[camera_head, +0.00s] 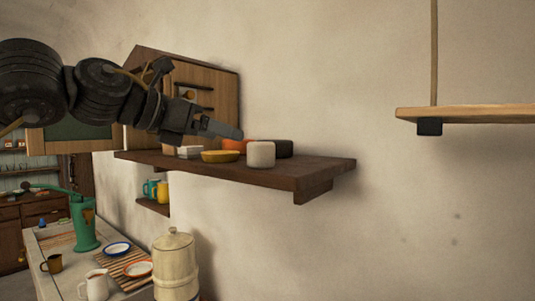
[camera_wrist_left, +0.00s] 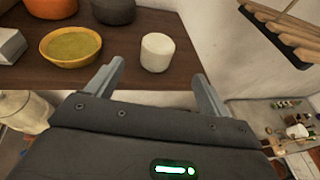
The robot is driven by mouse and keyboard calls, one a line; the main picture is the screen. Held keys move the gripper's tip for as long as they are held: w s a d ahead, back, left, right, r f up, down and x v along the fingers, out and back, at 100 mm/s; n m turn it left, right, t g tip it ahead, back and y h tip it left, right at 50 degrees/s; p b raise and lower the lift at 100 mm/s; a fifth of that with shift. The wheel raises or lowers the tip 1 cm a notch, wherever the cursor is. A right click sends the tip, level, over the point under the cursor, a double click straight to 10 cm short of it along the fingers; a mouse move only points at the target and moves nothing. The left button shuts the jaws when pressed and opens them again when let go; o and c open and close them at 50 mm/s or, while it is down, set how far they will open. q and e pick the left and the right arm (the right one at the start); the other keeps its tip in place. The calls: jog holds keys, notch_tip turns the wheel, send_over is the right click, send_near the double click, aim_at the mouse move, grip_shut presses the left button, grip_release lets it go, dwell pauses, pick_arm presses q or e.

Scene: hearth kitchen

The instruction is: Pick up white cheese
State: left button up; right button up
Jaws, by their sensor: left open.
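The white cheese (camera_head: 261,154) is a short pale rounded cylinder standing upright on the dark wooden wall shelf (camera_head: 325,168), near its front edge. In the left wrist view the cheese (camera_wrist_left: 157,52) stands just beyond the fingertips, roughly centred between them. My left gripper (camera_head: 232,132) reaches in from the left above the shelf. It is open and empty, its two fingers (camera_wrist_left: 158,78) spread apart and not visibly touching the cheese. My right gripper is not in view.
A yellow dish (camera_wrist_left: 72,46), an orange round item (camera_wrist_left: 52,8), a dark round item (camera_wrist_left: 114,10) and a whitish block (camera_wrist_left: 9,46) share the shelf. A lighter shelf (camera_head: 470,113) hangs at right. A counter with crockery (camera_head: 98,284) lies below.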

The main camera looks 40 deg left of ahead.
aim_at(250, 145)
pick_arm(q)
jog(key=x, duration=0.1)
jog(key=p+x, duration=0.1)
jog(key=x, duration=0.1)
jog(key=shift+w+a+p, duration=0.1)
jog(key=shift+a+p, duration=0.15)
jog(key=shift+p, duration=0.1)
jog(key=shift+x, duration=0.85)
jog(key=w+p, duration=0.1)
jog(key=p, duration=0.2)
jog(key=shift+w+d, duration=0.35)
jog(key=shift+w, duration=0.05)
jog(key=shift+w+f+p, duration=0.3)
jog(key=shift+w+p, duration=0.05)
jog(key=shift+w, duration=0.2)
jog(key=shift+w+f+p, duration=0.25)
jog(key=shift+w+p, duration=0.05)
jog(key=shift+w, duration=0.25)
jog(key=shift+w+d+f, duration=0.1)
jog(key=shift+w+f, duration=0.15)
jog(key=shift+w, duration=0.15)
jog(key=shift+s, duration=0.25)
jog(key=shift+r, duration=0.1)
jog(key=shift+c, duration=1.1)
jog(key=c, duration=0.9)
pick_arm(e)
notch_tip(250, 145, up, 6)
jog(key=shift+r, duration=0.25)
